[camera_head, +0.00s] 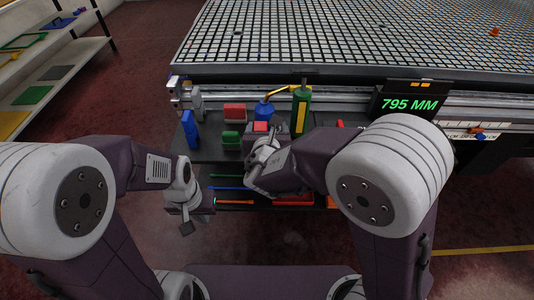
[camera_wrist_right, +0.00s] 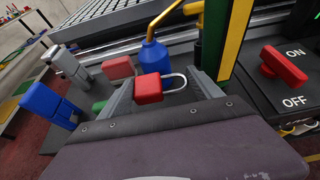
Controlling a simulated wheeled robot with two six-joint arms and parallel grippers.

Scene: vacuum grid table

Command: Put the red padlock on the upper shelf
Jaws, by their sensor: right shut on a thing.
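The red padlock (camera_wrist_right: 148,89) with its grey shackle shows between the fingers of my right gripper (camera_wrist_right: 163,88) in the right wrist view. The gripper is shut on it. In the head view the padlock (camera_head: 261,127) is a small red patch just beyond my right gripper (camera_head: 262,137), over the upper shelf (camera_head: 209,152). I cannot tell whether it touches the shelf. My left gripper (camera_head: 188,222) hangs empty at the left, in front of the lower shelf (camera_head: 222,207); its finger gap is unclear.
On the upper shelf stand a blue block (camera_head: 190,130), a red block (camera_head: 235,113), a green object (camera_head: 231,139), a blue oil can (camera_head: 264,109) and a green-yellow upright tool (camera_head: 300,110). A red switch (camera_wrist_right: 283,66) is at the right. Screwdrivers (camera_head: 235,202) lie below.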

